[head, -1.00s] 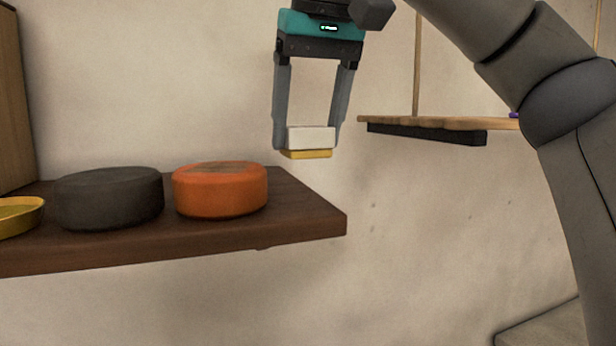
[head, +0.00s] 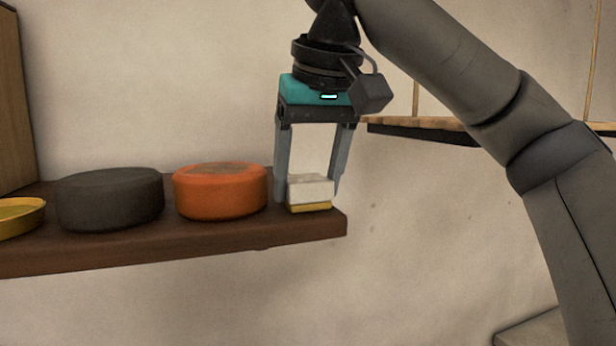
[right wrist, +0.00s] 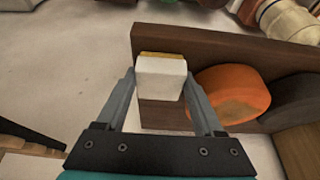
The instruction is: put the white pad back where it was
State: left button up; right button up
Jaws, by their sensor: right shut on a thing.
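The white pad (head: 311,188) is a small white block with a yellow layer along its bottom. My right gripper (head: 309,196) is shut on it, one finger on each side. The pad is at the right end of the dark wooden shelf (head: 200,238), just right of the orange round tin (head: 220,192). It looks at or very near the shelf top; I cannot tell if it touches. In the right wrist view the pad (right wrist: 161,80) sits between the fingertips over the shelf end. My left gripper is not in view.
A dark grey round tin (head: 110,199) and a yellow dish (head: 20,217) stand farther left on the shelf. The orange tin is close beside my left-hand finger. Another wooden shelf (head: 430,129) hangs at the right, behind my arm. Right of the shelf end is open space.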

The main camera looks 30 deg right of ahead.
jog(key=shift+f, duration=0.1)
jog(key=o, duration=0.9)
jog(key=shift+v, duration=6.1)
